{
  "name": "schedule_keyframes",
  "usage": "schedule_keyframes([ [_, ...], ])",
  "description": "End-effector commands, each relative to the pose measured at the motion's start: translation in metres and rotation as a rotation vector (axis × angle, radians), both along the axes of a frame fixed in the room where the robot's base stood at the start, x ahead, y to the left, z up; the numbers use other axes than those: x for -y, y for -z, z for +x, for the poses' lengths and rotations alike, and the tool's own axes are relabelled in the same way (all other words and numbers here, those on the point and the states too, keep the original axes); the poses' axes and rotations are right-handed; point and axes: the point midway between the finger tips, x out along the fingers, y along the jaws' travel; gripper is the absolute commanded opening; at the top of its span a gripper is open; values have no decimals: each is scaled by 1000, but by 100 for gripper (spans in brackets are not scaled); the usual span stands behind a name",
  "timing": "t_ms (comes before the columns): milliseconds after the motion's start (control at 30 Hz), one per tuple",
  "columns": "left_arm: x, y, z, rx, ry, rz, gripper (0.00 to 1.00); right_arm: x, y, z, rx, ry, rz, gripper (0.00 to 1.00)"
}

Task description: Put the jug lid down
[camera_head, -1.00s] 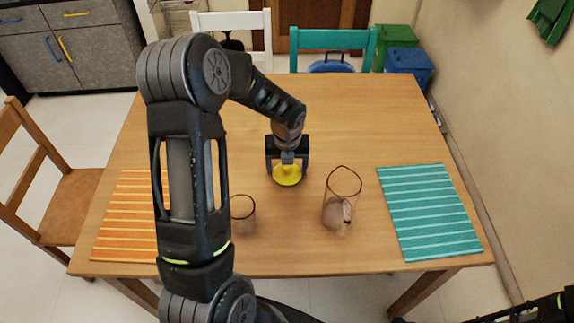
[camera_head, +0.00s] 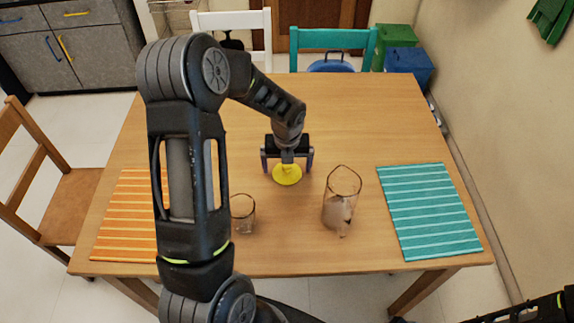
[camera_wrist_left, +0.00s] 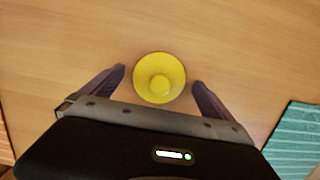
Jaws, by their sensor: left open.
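The yellow jug lid (camera_head: 287,176) lies on the wooden table, left of the glass jug (camera_head: 342,198). In the left wrist view the round lid (camera_wrist_left: 160,77) with its raised knob sits between my spread fingers, with a gap on either side. My left gripper (camera_head: 287,170) is open over the lid and holds nothing; its fingers (camera_wrist_left: 160,80) also show in the wrist view. The jug is clear glass, stands upright and has no lid on it.
An orange striped placemat (camera_head: 125,215) lies at the left of the table (camera_head: 385,110) and a teal striped one (camera_head: 430,212) at the right. The table's far part is clear.

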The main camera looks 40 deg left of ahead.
Motion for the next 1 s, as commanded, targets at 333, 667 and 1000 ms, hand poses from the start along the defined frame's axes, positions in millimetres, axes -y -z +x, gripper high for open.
schedule_keyframes([
  [333, 4, -56, -5, 7, -2, 1, 99, 0, 1, 0, 0, 0, 0, 36],
  [667, 10, -111, -13, 3, 1, 0, 99, 0, 2, 0, 0, 0, 0, 36],
  [1000, 11, -118, -14, 1, 0, -1, 99, 0, 2, 0, 0, 0, 0, 36],
])
